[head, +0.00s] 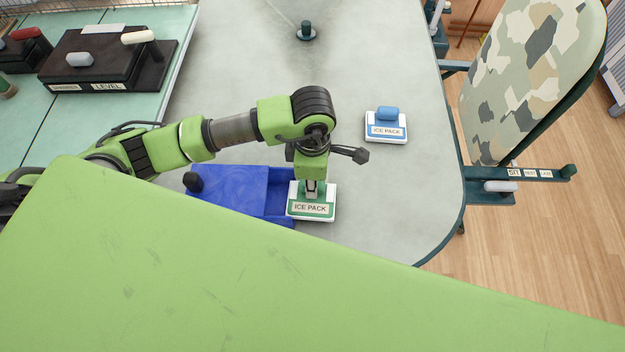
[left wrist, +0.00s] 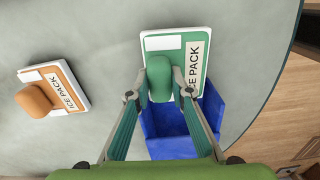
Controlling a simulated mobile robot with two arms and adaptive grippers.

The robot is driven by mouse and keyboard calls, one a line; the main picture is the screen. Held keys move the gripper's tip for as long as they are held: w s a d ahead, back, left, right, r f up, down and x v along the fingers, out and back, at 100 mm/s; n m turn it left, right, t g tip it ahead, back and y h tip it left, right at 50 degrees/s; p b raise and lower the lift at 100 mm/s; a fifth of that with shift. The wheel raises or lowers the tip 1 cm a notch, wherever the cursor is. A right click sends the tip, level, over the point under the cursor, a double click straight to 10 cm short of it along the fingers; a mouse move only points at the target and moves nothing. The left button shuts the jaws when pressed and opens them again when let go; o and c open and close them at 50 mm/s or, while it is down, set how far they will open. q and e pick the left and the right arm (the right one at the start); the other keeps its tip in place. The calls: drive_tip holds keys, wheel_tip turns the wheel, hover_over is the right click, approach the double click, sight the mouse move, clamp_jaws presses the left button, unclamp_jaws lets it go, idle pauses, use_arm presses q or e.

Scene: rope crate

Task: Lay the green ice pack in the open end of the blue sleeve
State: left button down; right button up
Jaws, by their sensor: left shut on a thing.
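The green ice pack (head: 298,211) is a white and green slab with a label and a green grip block on top. In the left wrist view the pack (left wrist: 190,42) lies between and beyond my fingers. My left gripper (head: 312,190) is shut on its grip block (left wrist: 160,78). The blue sleeve (head: 235,185) lies on the grey table, its open end (head: 279,195) facing right. The pack is at that end, its left edge overlapping it in the picture; I cannot tell if they touch. The sleeve also shows in the left wrist view (left wrist: 172,145). My right gripper is out of view.
A blue ice pack (head: 386,132) lies to the right on the table (head: 400,200). An orange ice pack (left wrist: 55,88) shows in the left wrist view. A small dark green knob (head: 306,31) stands at the back. A camouflage chair (head: 530,80) is beyond the right edge.

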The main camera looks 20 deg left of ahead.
use_arm(q)
drive_tip(key=shift+f+b, duration=0.3)
drive_tip(key=shift+b, duration=0.05)
idle(0.4)
drive_tip(key=c, duration=1.7)
unclamp_jaws()
wheel_tip(320, 180, up, 12)
drive_tip(key=shift+f, duration=0.1)
